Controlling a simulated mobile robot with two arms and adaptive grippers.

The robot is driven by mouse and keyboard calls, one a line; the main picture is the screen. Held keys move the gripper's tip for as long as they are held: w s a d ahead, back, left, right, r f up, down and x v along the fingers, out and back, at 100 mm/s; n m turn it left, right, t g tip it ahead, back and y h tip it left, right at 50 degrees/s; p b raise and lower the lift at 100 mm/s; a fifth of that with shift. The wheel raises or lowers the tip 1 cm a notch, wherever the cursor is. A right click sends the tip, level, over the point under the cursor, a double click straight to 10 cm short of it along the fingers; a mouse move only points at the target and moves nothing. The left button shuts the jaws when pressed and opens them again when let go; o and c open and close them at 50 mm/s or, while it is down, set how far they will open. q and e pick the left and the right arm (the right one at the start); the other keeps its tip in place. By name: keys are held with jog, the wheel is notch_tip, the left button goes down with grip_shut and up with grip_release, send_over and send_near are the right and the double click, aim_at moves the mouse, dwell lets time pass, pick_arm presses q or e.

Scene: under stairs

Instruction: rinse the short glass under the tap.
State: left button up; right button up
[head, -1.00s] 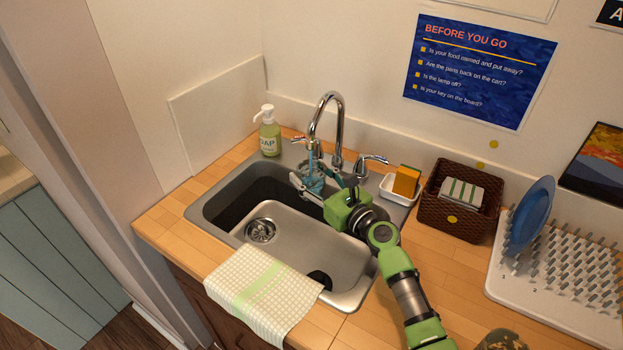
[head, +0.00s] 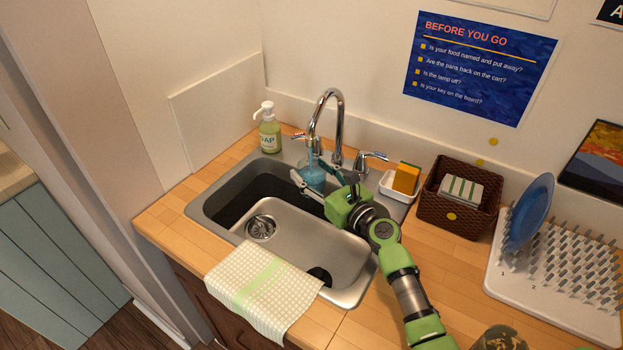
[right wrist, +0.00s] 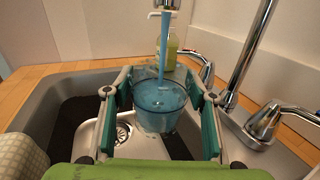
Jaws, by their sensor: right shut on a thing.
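A short clear glass (head: 312,178) is held upright over the back of the sink (head: 290,222), under the spout of the chrome tap (head: 340,132). My right gripper (head: 322,186) is shut on the glass from its right side. In the right wrist view the glass (right wrist: 160,108) stands between the two teal finger pads. A stream of blue-tinted water (right wrist: 163,50) falls from the spout into it, and blue water shows inside. The base of the glass is above the sink floor. My left gripper is not in view.
A soap bottle (head: 268,128) stands behind the sink at left. A sponge (head: 405,178) in a white dish, a brown basket (head: 460,208) and a drying rack (head: 540,296) with a blue plate (head: 530,212) are at right. A towel (head: 262,290) hangs over the front edge.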

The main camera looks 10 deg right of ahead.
jog(key=shift+w+a+r, duration=0.1)
dwell(0.3)
jog(key=shift+s+d, duration=0.25)
jog(key=shift+d, duration=0.35)
jog(key=shift+s, duration=0.1)
jog(key=shift+s+a+r+p, duration=0.1)
jog(key=shift+s+a+p, duration=0.25)
jog(key=shift+s, duration=0.25)
jog(key=shift+s+a+p, duration=0.25)
jog(key=shift+s+p, duration=0.05)
jog(key=shift+s, duration=0.3)
jog(key=shift+s+a+p, duration=0.2)
jog(key=shift+s+a, duration=0.15)
jog(key=shift+s, duration=0.45)
jog(key=shift+s+a+p, duration=0.25)
jog(key=shift+s+a, duration=0.15)
jog(key=shift+s, duration=0.4)
jog(key=shift+s+a+p, duration=0.2)
jog(key=shift+s+a, duration=0.15)
jog(key=shift+s, duration=0.45)
jog(key=s+a+r+p, duration=0.2)
jog(key=s+r+p, duration=0.2)
jog(key=shift+s+p, duration=0.25)
jog(key=shift+p, duration=0.1)
